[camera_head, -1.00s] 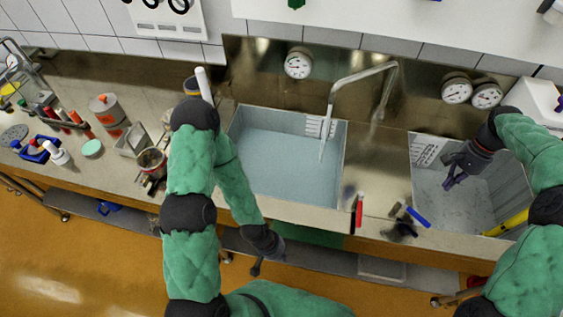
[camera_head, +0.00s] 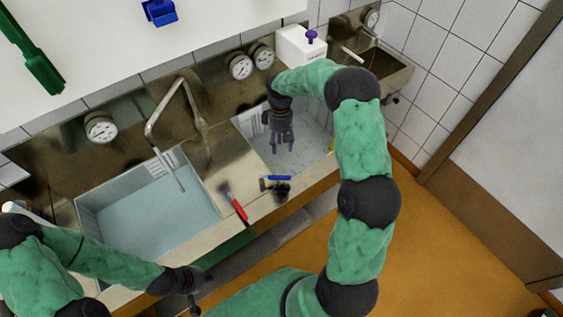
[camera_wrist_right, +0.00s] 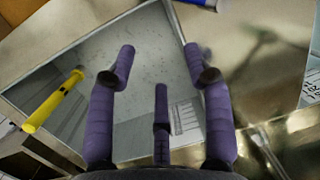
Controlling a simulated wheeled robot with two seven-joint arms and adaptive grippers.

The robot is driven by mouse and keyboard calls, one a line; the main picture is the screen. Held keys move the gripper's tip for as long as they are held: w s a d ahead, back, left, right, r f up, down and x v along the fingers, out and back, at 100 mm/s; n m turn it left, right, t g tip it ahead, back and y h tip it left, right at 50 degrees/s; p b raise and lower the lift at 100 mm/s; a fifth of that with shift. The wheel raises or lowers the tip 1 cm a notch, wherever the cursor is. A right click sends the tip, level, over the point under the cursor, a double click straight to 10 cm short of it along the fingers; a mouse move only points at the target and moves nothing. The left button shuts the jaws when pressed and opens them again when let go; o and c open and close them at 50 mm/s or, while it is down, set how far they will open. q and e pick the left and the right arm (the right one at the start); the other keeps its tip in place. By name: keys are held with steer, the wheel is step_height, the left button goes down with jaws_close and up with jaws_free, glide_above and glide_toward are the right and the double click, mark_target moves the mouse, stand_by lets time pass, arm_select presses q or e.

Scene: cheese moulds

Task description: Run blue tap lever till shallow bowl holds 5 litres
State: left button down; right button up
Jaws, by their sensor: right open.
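The blue lever (camera_head: 276,178) lies on the counter's front edge, beside a dark fitting, with a red lever (camera_head: 239,209) to its left. A bent metal spout (camera_head: 150,130) reaches over the left basin (camera_head: 205,196), which holds pale blue water. The right basin (camera_head: 244,124) looks nearly empty, grey inside, with a marked scale on its wall. I cannot tell which is the shallow bowl. My right gripper (camera_head: 283,140) hangs open and empty over the right basin; its spread fingers show in the right wrist view (camera_wrist_right: 160,70). My left gripper (camera_head: 190,298) is low, before the counter, its jaws unclear.
A yellow bar (camera_wrist_right: 50,100) lies at the right basin's edge in the right wrist view. Gauges (camera_head: 240,65) sit on the back wall. A white box with a purple knob (camera_head: 311,37) stands beyond the right basin. Orange floor (camera_head: 430,250) is free at the right.

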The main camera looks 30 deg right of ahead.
steer(key=shift+s+a+n+p, duration=1.1)
steer(key=shift+s+n+p, duration=1)
steer(key=shift+n+p, duration=2.55)
steer(key=p+x, duration=0.1)
steer(key=x, duration=0.8)
steer(key=shift+w+t, duration=0.2)
steer(key=shift+t, duration=0.1)
jaws_close()
